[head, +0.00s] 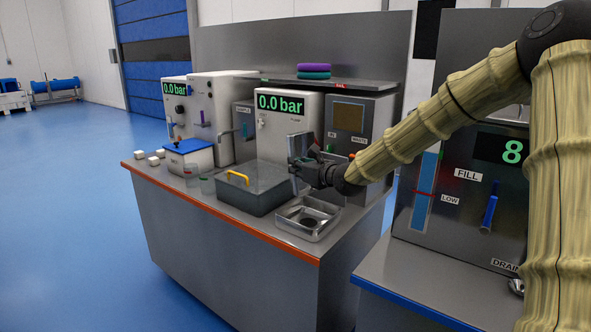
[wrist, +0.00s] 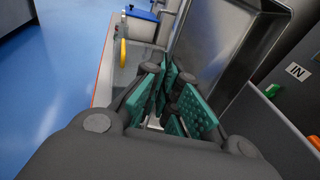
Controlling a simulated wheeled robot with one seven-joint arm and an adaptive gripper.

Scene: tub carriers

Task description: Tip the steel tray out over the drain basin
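The steel tray (wrist: 222,48) stands steeply tilted on its side just past my fingers in the wrist view; its lower edge meets the finger pads. The drain basin (head: 318,236), a shallow steel pan with a dark round drain, sits on the bench below and slightly right of the gripper. I cannot see anything inside the tray.
A grey tub with a yellow handle (head: 258,200) stands left of the basin. A blue-lidded box (head: 188,158), small cups and white blocks lie further left. Instrument cabinets (head: 283,130) line the back. The bench's orange front edge (head: 220,217) is clear.

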